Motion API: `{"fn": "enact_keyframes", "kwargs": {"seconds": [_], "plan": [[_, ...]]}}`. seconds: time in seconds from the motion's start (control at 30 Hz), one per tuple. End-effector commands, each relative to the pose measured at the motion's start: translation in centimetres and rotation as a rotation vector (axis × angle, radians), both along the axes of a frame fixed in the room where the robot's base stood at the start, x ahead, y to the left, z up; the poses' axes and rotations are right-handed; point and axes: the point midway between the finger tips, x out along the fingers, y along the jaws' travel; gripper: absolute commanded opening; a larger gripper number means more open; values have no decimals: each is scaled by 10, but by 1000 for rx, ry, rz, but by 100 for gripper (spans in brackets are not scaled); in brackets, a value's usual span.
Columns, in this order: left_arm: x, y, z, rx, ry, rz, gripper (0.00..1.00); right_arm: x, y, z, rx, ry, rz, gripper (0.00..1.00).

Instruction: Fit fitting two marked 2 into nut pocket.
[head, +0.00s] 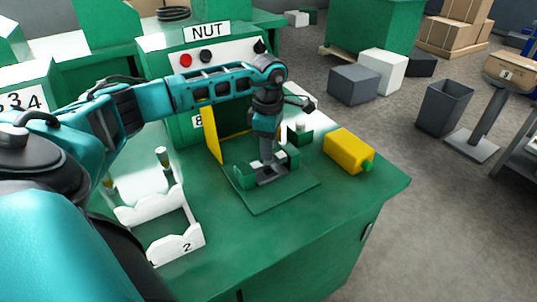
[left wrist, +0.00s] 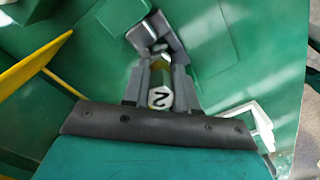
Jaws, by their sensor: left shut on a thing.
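My left gripper (head: 267,168) points down over the green fixture on the green bench. In the left wrist view its two grey fingers (left wrist: 163,72) are shut on fitting two (left wrist: 160,97), whose white end face is marked 2. The fitting's far end is hidden between the fingers. The nut pocket seems to be in the green fixture (head: 245,185), at or just below the fingertips; I cannot tell whether the fitting is inside it. The NUT sign (head: 206,30) stands on the machine behind. My right gripper is not in view.
A white rack (head: 190,240) with a 2 on its front stands at the left, with a fitting (head: 162,157) near it. A yellow panel (head: 211,133) rises left of the fixture. A yellow block (head: 346,148) lies to its right. The front right of the bench is clear.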

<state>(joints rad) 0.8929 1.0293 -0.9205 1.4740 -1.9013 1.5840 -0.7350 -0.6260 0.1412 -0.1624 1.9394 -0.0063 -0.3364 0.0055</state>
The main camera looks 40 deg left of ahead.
Motion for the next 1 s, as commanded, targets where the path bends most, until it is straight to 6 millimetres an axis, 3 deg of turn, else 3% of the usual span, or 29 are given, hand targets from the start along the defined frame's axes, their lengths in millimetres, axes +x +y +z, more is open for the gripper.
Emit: {"fn": "enact_keyframes", "kwargs": {"seconds": [0.23,0.6,0.63,0.9,1.0], "plan": [[-1,0,-36,0,2,0,0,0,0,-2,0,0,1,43],[0,0,-41,0,0,0,0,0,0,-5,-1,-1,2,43],[0,0,-41,1,0,0,28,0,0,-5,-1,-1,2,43],[0,0,-40,0,1,0,53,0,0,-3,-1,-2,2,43],[0,0,-40,0,1,0,53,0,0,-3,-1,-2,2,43]]}}
